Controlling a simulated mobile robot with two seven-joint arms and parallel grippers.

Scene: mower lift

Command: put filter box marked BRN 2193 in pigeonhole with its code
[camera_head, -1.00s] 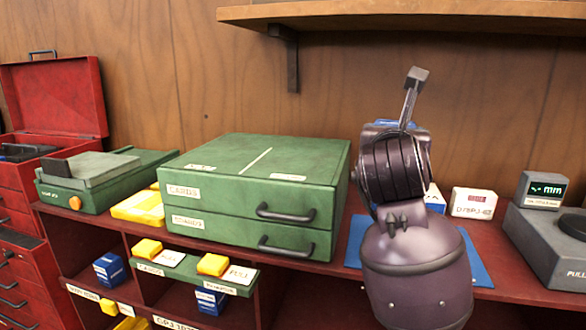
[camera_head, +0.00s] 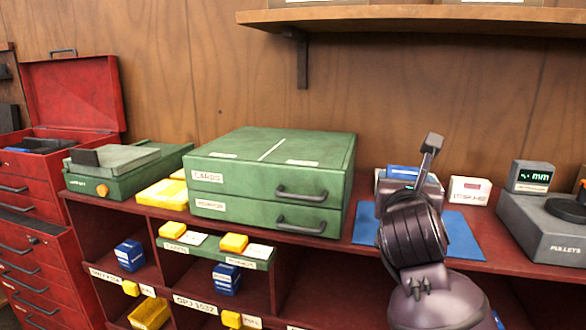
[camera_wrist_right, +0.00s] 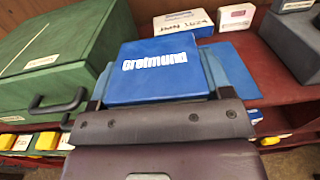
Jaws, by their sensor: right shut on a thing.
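My right gripper (camera_wrist_right: 160,112) is shut on a blue box (camera_wrist_right: 160,72) with white lettering that looks like "Grelmund". In the head view my right arm comes up from the lower right; the box's blue edge (camera_head: 404,172) shows beyond the wrist, over the blue mat (camera_head: 368,229). The code BRN 2193 is not readable on the box's visible face. The pigeonhole unit's label strip (camera_head: 195,304) seems to read "GPJ 1032"; other labels are too small or cut off. Blue boxes (camera_head: 130,255) and (camera_head: 227,278) stand in two pigeonholes. My left gripper is not in view.
A green two-drawer chest (camera_head: 265,190) stands on the unit's top, left of the mat. A white box (camera_head: 469,190) and a grey gauge (camera_head: 540,225) stand to the right. A wooden shelf (camera_head: 400,18) overhangs the back. Red tool drawers (camera_head: 40,240) stand at left.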

